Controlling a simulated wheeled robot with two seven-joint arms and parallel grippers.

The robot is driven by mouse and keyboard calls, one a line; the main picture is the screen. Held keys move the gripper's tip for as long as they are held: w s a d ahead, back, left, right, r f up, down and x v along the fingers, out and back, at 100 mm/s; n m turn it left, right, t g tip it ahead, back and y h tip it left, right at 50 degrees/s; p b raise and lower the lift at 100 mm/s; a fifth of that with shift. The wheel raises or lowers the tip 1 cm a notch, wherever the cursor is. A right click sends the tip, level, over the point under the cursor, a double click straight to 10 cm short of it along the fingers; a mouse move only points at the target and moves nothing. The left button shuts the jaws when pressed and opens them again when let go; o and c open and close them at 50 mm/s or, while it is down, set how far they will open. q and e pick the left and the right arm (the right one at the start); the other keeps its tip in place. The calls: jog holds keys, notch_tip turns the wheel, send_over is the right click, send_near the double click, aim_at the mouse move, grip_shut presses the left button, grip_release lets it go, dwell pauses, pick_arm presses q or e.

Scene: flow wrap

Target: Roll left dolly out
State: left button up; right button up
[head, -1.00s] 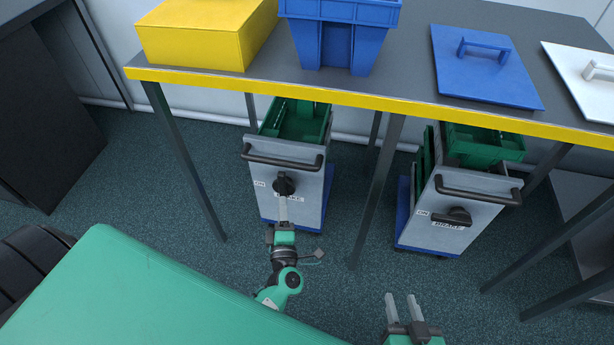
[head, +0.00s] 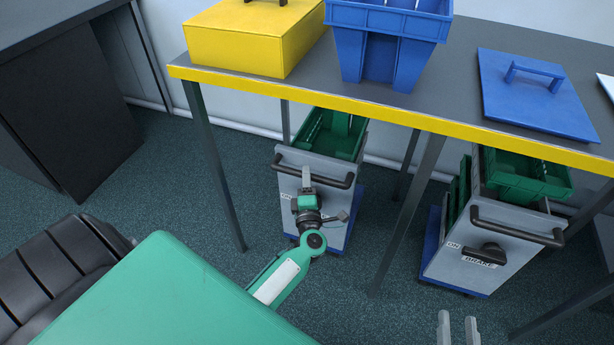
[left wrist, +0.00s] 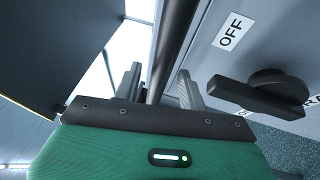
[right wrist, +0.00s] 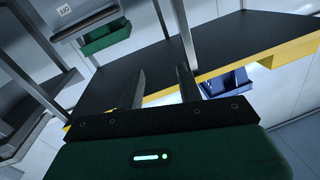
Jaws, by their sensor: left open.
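The left dolly (head: 330,222) stands under the table, a grey front panel on a blue base with a green crate (head: 333,138) inside. Its black handle (head: 338,182) runs across the top of the panel. My left gripper (head: 306,178) is at this handle; in the left wrist view the handle bar (left wrist: 174,45) passes between its two spread fingers. The brake knob (left wrist: 270,95) shows there beside the fingers, below an OFF label (left wrist: 232,31); in the head view my gripper hides it. My right gripper (head: 458,328) is open and empty at the bottom edge.
A second dolly (head: 480,255) with a brake knob stands to the right under the table. Table legs (head: 218,170) (head: 408,205) flank the left dolly. A yellow box (head: 250,45), blue bin (head: 385,45) and blue lid (head: 535,95) are on the table. The floor in front is mostly clear.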

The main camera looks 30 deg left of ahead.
pick_arm(q)
jog(key=shift+x, duration=0.85)
pick_arm(e)
jog(key=shift+w+d+r, duration=0.1)
jog(key=shift+w+r, duration=0.1)
jog(key=shift+r, duration=0.3)
pick_arm(q)
jog(key=shift+c, duration=0.3)
grip_shut()
jog(key=shift+s+f, duration=0.1)
jog(key=shift+s, duration=0.1)
pick_arm(e)
jog(key=shift+f, duration=0.1)
